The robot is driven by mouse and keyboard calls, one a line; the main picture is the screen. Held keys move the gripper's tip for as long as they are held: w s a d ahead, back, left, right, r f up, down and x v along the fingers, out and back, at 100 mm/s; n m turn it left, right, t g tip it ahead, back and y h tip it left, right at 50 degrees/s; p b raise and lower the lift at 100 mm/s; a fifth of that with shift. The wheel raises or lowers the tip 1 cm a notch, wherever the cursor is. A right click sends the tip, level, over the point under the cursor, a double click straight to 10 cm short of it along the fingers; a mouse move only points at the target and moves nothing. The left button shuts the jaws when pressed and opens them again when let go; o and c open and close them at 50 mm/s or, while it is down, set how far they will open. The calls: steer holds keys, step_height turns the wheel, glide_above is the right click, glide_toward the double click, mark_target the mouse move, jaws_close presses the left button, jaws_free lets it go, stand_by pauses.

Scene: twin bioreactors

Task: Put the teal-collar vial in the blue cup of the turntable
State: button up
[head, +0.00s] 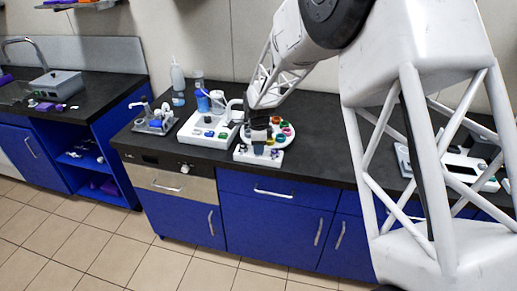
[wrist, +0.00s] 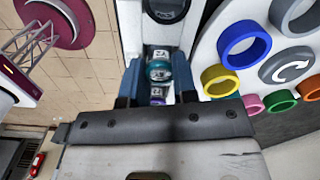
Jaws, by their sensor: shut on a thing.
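The teal-collar vial (wrist: 158,70) sits between the two blue-grey fingers of my gripper (wrist: 157,76) in the wrist view, and the gripper is shut on it. I cannot tell whether the vial is still seated in the white rack (head: 258,158) below. The white turntable (wrist: 212,50) is at the right of the wrist view, with the blue cup (wrist: 243,39) near its upper left. The blue cup looks empty and is apart from my gripper. In the head view my gripper (head: 259,139) is above the rack, in front of the turntable (head: 287,126).
Yellow (wrist: 219,80), pink (wrist: 253,103), green (wrist: 281,107) and grey (wrist: 296,27) cups ring the turntable. A purple-collared vial (wrist: 157,93) and a black round top (wrist: 167,8) line up with the held vial. A white device (head: 207,131) stands left of the rack.

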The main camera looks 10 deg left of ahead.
steer(key=shift+r, duration=1.45)
steer(key=shift+s+r, duration=0.15)
steer(key=shift+r, duration=0.15)
steer(key=s+d, duration=0.3)
steer(key=s, duration=0.4)
steer(key=s+d+r, duration=0.1)
steer(key=s+d, duration=0.3)
steer(key=s, duration=0.3)
steer(key=shift+r, duration=0.15)
steer(key=shift+d, duration=0.1)
steer(key=shift+w, duration=0.1)
steer(key=w+a+r, duration=0.2)
steer(key=w, duration=0.5)
steer(key=shift+w+a, duration=0.15)
steer(key=shift+a, duration=0.2)
steer(key=shift+r, duration=0.1)
steer(key=w+a, duration=0.2)
steer(key=w, duration=0.2)
steer(key=w+a+f, duration=0.1)
steer(key=w+a, duration=0.1)
steer(key=w, duration=0.3)
steer(key=w+a, duration=0.3)
steer(key=w, duration=0.2)
steer(key=shift+w+f, duration=0.15)
steer(key=shift+f, duration=0.1)
